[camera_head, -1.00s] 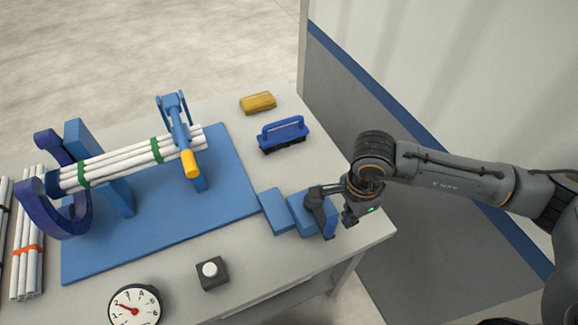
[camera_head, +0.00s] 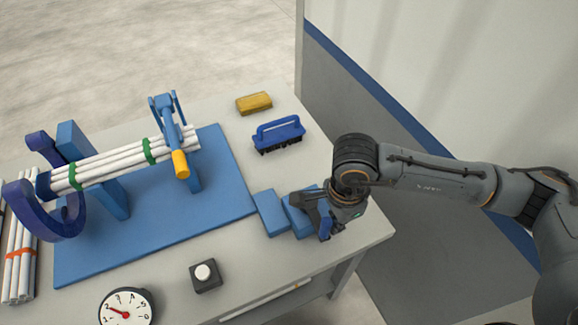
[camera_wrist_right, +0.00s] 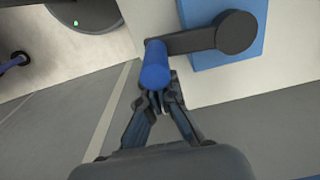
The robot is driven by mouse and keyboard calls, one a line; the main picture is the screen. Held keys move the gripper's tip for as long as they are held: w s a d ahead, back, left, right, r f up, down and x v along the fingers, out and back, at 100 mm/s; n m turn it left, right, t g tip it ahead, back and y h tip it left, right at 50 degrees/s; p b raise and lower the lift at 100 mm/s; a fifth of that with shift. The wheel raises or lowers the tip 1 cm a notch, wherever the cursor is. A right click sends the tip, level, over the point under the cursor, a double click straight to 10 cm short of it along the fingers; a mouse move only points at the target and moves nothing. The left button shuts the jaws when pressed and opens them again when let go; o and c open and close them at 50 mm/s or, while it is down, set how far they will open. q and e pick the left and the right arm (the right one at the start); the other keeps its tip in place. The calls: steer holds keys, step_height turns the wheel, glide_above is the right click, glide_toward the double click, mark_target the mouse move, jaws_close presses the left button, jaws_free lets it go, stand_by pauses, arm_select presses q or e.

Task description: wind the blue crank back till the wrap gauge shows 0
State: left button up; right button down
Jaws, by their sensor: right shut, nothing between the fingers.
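The blue crank handle (camera_wrist_right: 156,65) sits on a dark arm running to a round dark hub (camera_wrist_right: 236,32) on a blue box (camera_wrist_right: 218,55). In the head view the box (camera_head: 295,218) stands at the table's right edge, and the handle (camera_head: 325,226) is partly covered by my right gripper (camera_head: 327,212). In the wrist view my right gripper (camera_wrist_right: 168,98) is shut and empty, its fingertips close by the handle's near end; I cannot tell if they touch. The wrap gauge (camera_head: 127,308) is a white dial at the front; its red needle points left, near 2. My left gripper is out of view.
A bundle of white pipes (camera_head: 115,165) with green bands rests on blue supports on a blue plate (camera_head: 150,240). A blue brush (camera_head: 279,134), a yellow block (camera_head: 254,103) and a button box (camera_head: 205,277) stand around it. A wall panel rises on the right.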

mark_target(318, 235)
steer(key=a, duration=0.1)
steer(key=a+b, duration=0.1)
steer(key=a, duration=0.1)
steer(key=shift+f, duration=0.2)
steer(key=shift+s+a+r, duration=0.15)
steer(key=shift+s+a, duration=0.05)
steer(key=shift+a, duration=0.2)
steer(key=a+b, duration=0.1)
steer(key=a, duration=0.2)
steer(key=shift+s, duration=0.15)
steer(key=shift+s, duration=0.1)
